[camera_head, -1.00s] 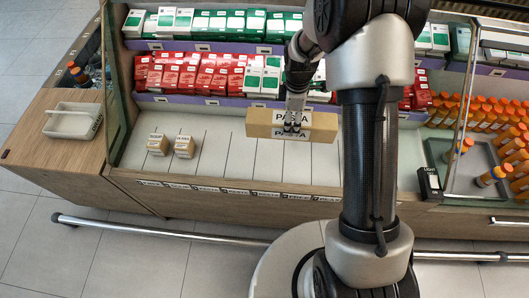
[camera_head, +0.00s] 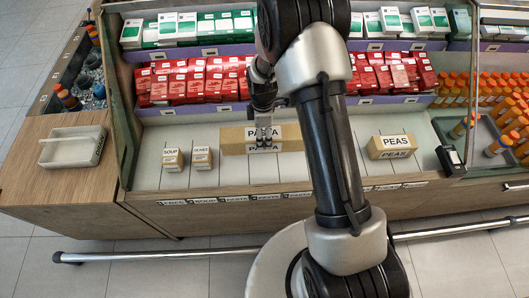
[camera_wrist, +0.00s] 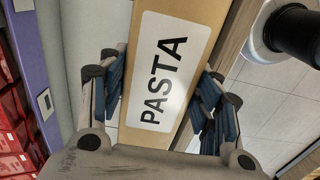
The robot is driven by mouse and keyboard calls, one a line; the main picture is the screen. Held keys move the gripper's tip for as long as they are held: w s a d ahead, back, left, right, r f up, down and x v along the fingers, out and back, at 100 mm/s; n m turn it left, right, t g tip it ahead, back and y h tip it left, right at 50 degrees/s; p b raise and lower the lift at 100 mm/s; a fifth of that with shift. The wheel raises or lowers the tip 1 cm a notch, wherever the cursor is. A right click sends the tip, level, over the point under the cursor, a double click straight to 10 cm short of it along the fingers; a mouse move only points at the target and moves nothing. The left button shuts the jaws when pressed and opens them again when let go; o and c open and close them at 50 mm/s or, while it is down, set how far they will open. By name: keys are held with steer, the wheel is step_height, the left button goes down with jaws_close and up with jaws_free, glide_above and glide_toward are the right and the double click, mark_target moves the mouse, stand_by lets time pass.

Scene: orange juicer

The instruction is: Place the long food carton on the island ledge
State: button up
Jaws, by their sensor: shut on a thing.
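The long food carton (camera_head: 235,141) is tan with a white PASTA label. My gripper (camera_head: 264,137) is shut on it near its middle. In the wrist view, the carton (camera_wrist: 174,67) runs up between the two fingers, which are at its sides (camera_wrist: 160,105). In the head view, the carton lies crosswise over the back part of the white lower shelf (camera_head: 230,178) of the display island. I cannot tell whether it touches the shelf.
Red boxes (camera_head: 190,84) fill the shelf behind. The wooden side counter (camera_head: 35,170) holds a grey tray (camera_head: 72,150) with bare wood around it.

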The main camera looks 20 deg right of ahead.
step_height(320, 180, down, 10)
steer(key=shift+f+b, duration=0.15)
steer(key=shift+b, duration=1.05)
steer(key=shift+f, duration=0.25)
steer(key=o, duration=1.2)
steer(key=shift+o, duration=0.2)
steer(key=shift+r, duration=0.1)
